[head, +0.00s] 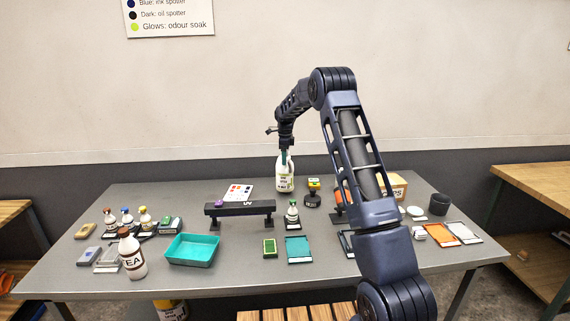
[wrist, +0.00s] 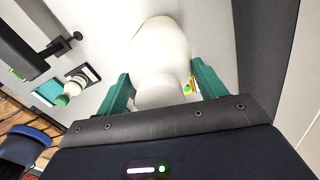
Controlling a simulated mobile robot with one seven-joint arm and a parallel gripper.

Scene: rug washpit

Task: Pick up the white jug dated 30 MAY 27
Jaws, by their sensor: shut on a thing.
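A white jug (head: 285,182) with a printed label stands upright near the back middle of the grey table. Its date is too small to read. My gripper (head: 284,158) comes down on it from above and is shut on its top. In the wrist view the jug (wrist: 160,50) lies between the two teal fingers of my gripper (wrist: 163,78). I cannot tell whether its base is clear of the table.
A black raised stand (head: 240,209) is left of the jug, with a small white bottle (head: 292,213) in front. A teal tray (head: 192,250) and brown-and-white TEA bottle (head: 131,256) are front left.

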